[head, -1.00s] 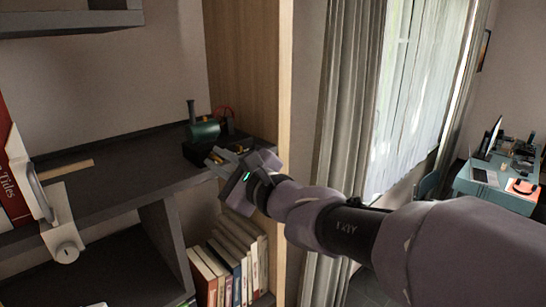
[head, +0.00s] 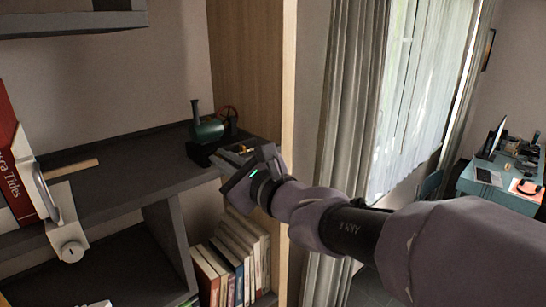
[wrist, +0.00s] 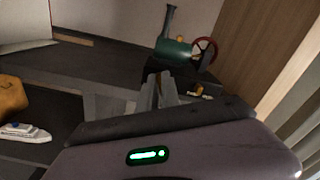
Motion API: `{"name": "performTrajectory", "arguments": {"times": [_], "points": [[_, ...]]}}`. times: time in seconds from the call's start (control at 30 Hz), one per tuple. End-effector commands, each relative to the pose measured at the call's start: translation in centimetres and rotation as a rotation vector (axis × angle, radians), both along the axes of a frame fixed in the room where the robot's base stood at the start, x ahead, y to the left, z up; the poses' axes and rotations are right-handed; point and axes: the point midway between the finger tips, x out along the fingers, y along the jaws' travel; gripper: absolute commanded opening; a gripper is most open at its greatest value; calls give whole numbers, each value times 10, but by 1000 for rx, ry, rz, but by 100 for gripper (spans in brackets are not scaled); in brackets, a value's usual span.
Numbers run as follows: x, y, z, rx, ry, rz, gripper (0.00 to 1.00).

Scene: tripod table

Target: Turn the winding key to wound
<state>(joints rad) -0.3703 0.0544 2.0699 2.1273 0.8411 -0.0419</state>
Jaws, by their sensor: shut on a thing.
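A toy steam engine with a green boiler (head: 208,131), a dark chimney and a red flywheel sits on a black base at the right end of the dark shelf. It also shows in the wrist view (wrist: 172,50). My gripper (head: 236,156) is at the front of this base, its fingers (wrist: 164,88) pointing at the base's front face. The fingers are shut on the winding key, which they hide. A small brass part (wrist: 194,88) shows just right of the fingers. How far the key is turned cannot be seen.
A wooden side panel (head: 250,70) stands close right of the engine. A flat wooden strip (head: 68,169) lies on the shelf (head: 130,180) to the left. A red book (head: 22,165) stands at far left. Several books (head: 228,262) fill the compartment below. The middle of the shelf is clear.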

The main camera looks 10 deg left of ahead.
Motion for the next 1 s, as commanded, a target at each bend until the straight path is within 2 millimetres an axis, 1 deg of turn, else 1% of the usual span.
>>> {"name": "performTrajectory", "arguments": {"times": [1.0], "points": [[3, -2, 3, 628, 736, -2, 0]]}}
